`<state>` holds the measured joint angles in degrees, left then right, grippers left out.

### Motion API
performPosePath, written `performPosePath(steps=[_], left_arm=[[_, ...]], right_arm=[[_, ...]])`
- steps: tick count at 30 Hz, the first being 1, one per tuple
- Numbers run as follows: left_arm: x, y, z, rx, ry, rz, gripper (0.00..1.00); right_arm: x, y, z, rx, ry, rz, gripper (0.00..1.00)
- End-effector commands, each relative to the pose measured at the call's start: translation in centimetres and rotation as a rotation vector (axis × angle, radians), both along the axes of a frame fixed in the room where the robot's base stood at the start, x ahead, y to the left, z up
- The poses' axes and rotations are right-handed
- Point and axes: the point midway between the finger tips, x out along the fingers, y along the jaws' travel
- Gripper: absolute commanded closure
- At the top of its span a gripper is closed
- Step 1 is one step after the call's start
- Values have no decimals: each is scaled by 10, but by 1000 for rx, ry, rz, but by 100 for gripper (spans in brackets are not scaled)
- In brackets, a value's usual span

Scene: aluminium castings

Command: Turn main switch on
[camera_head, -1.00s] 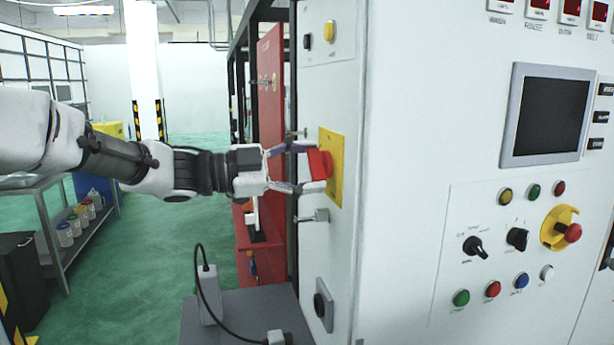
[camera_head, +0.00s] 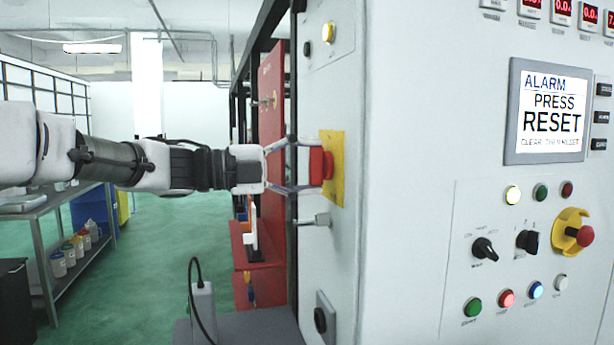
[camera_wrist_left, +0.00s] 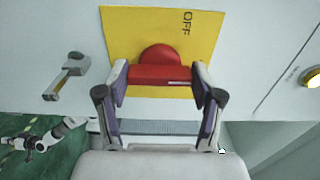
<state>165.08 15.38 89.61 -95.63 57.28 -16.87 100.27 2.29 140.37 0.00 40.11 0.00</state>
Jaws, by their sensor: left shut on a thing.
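The main switch is a red handle (camera_head: 317,166) on a yellow plate (camera_head: 338,170) on the side of a tall white cabinet. In the left wrist view the red handle (camera_wrist_left: 160,75) lies across between the fingers, in front of a red round hub, and the yellow plate (camera_wrist_left: 130,35) carries the letters OFF. My left gripper (camera_head: 309,168) comes in from the left, shut on the handle with one finger on each end. It also shows in the left wrist view (camera_wrist_left: 161,88).
The white cabinet (camera_head: 400,110) has a screen (camera_head: 548,110) reading ALARM PRESS RESET, with several lit buttons. A metal latch (camera_head: 315,220) sticks out below the switch. A grey shelf cart (camera_head: 45,225) stands left; green floor between is open.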

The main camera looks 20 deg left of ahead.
Motion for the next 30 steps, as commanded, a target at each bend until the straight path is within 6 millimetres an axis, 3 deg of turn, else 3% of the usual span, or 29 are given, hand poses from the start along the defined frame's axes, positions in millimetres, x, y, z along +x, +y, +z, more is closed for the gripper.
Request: performPosePath(steps=[15,16,18,30], left_arm=[[0,-1,-2,18,-19,-2,68],[0,-1,-2,18,-19,-2,30],[0,-1,-2,18,-19,-2,8],[0,0,5,17,-23,-1,8]], right_arm=[[0,0,-3,0,0,0,100],[0,0,-3,0,0,0,100],[0,0,-3,0,0,0,100],[0,0,-3,0,0,0,100]])
